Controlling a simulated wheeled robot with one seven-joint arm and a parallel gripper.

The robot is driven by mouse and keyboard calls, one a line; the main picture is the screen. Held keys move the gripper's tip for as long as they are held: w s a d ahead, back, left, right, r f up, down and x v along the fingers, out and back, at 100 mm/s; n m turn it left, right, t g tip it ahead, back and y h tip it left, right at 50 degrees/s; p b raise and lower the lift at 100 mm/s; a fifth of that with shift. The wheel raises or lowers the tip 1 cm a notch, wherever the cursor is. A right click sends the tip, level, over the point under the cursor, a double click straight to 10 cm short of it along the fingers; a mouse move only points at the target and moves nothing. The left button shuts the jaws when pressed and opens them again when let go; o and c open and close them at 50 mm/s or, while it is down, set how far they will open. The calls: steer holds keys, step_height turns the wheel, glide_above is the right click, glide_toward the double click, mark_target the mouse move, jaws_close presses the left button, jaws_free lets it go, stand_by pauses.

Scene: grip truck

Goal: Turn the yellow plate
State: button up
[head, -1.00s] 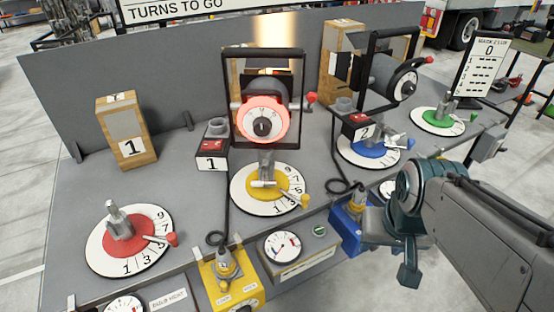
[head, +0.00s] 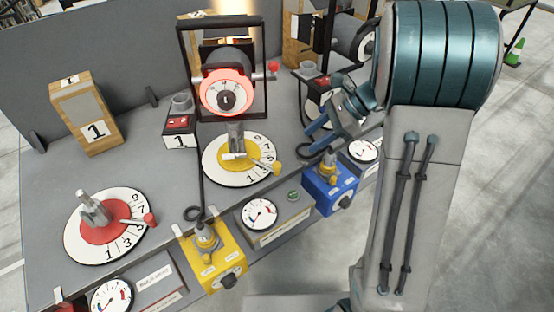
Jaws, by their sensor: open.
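The yellow plate (head: 236,171) is a round yellow disc on a white numbered dial on the grey bench, in the middle of the head view. A grey metal post (head: 235,137) stands on it, and a short handle with a yellow knob (head: 277,168) sticks out to its right. My gripper (head: 308,140) is open, to the right of the plate and apart from it in the picture. My arm covers the area right of the gripper.
A framed lamp with a glowing red ring (head: 224,95) stands behind the plate. The red plate (head: 100,222) is at front left. A yellow box (head: 215,262) and a blue box (head: 330,190) sit at the bench's front edge. A cable runs left of the plate.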

mark_target(277, 163)
steer(key=x, duration=1.3)
steer(key=shift+w+a+f+p, duration=0.1)
steer(key=shift+a+f+p, duration=0.15)
steer(key=shift+f+p, duration=0.05)
jaws_close()
